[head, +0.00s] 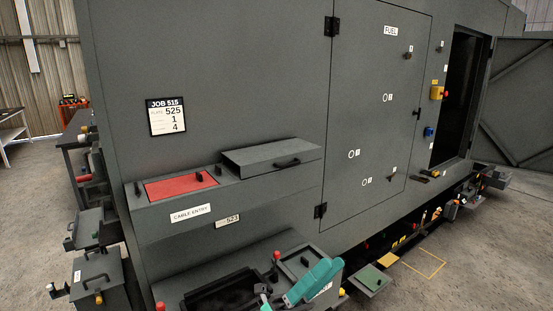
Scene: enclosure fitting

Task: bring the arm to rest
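No fingers of my gripper can be made out in the head view. Teal and dark parts show at the bottom centre, cut off by the frame's lower edge. They look like part of my arm, but I cannot be sure. They appear in front of a dark open tray (228,291) below the cable-entry box. Whether anything is held cannot be seen.
A large grey enclosure (225,100) fills the view. A cable-entry box with a red plate (181,187) and a grey lid (270,156) juts out. A dark doorway (458,95) stands open at right. Grey boxes (97,277) crowd the lower left.

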